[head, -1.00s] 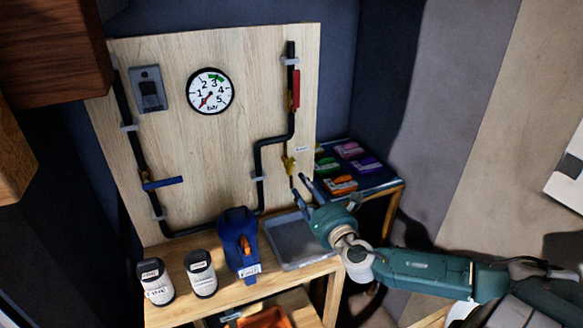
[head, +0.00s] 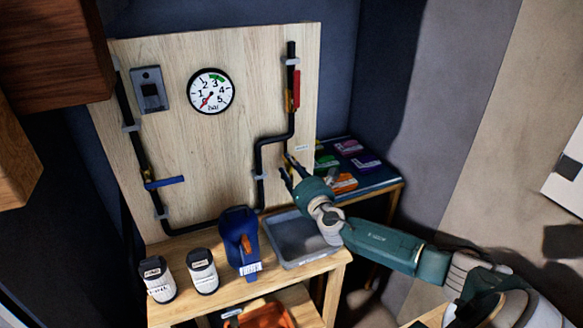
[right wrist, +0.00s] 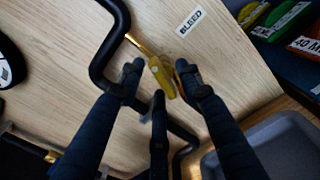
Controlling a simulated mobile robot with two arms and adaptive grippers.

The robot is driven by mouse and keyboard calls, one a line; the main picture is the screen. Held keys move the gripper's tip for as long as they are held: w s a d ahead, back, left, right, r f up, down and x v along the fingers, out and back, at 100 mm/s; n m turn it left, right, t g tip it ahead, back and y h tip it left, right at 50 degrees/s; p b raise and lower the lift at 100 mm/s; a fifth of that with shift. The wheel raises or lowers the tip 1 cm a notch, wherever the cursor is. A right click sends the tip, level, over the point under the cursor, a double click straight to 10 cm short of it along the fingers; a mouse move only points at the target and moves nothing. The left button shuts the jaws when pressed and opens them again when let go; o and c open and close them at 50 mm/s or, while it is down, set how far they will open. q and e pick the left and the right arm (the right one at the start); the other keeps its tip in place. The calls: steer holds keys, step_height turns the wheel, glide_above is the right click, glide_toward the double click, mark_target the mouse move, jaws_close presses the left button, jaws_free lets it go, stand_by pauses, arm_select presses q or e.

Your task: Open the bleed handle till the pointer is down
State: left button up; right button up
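The yellow bleed handle (right wrist: 161,77) shows in the right wrist view, below the BLEED label (right wrist: 190,22). My right gripper (right wrist: 159,80) is open around it, with one finger on each side. A gap shows at the left finger; I cannot tell whether the right finger touches the handle. In the head view my right gripper (head: 292,168) is at the bleed branch and mostly hides the handle. The round gauge (head: 210,91) has a red pointer angled down and to the left. My left gripper is not in view.
A black pipe (head: 274,140) bends close to my right gripper. A blue lever (head: 164,183) and a red lever (head: 297,88) sit on the pipes. A grey tray (head: 297,238), a blue pump-like unit (head: 240,238) and white-labelled bottles (head: 202,271) stand on the bench below.

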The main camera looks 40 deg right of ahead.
jaws_close()
steer(key=shift+n, duration=0.7)
jaws_free()
steer(key=shift+a, duration=0.15)
steer(key=shift+s+f, duration=0.1)
steer(key=shift+s, duration=0.3)
steer(key=v, duration=1.1)
